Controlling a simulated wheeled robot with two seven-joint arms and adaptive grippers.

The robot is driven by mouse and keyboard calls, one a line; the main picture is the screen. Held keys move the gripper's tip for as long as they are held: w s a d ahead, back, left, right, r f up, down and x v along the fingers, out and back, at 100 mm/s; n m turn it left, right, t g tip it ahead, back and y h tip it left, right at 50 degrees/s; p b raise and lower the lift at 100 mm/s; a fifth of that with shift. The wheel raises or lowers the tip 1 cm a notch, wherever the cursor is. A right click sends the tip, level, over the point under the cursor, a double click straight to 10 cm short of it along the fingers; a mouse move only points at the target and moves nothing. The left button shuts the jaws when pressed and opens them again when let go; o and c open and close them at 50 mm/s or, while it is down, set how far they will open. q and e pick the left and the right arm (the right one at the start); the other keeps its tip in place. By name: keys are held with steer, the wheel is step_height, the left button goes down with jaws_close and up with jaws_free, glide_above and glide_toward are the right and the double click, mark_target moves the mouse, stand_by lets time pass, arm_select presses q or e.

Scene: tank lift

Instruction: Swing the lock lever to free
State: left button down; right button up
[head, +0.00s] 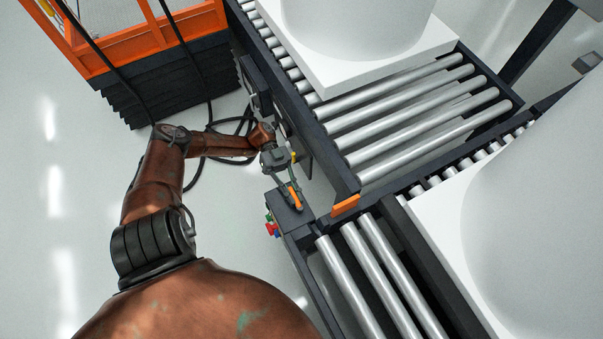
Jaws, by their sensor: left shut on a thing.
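The lock lever (294,196) is a small orange handle on top of a dark box (287,215) at the corner of the roller conveyor. My left arm comes in from the left, and my left gripper (290,190) reaches down to the lever. Its fingers are shut on the orange handle and hide part of it. An orange block (345,205) sits at the end of the conveyor frame, to the right of the lever and apart from it. My right gripper is not in view.
Red, green and blue buttons (271,226) are on the box's left side. A roller conveyor (415,115) carries a white tank on a pallet (375,70). Another tank (540,210) stands at right. An orange-railed lift (150,50) and black cable (203,160) are at upper left. Floor at left is clear.

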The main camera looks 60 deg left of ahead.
arm_select(q)
steer(key=shift+w+a, duration=0.1)
steer(key=c, duration=1.9)
jaws_free()
steer(key=shift+c, duration=0.2)
steer(key=a, duration=0.7)
steer(key=shift+w+a, duration=0.2)
steer(key=shift+w, duration=0.1)
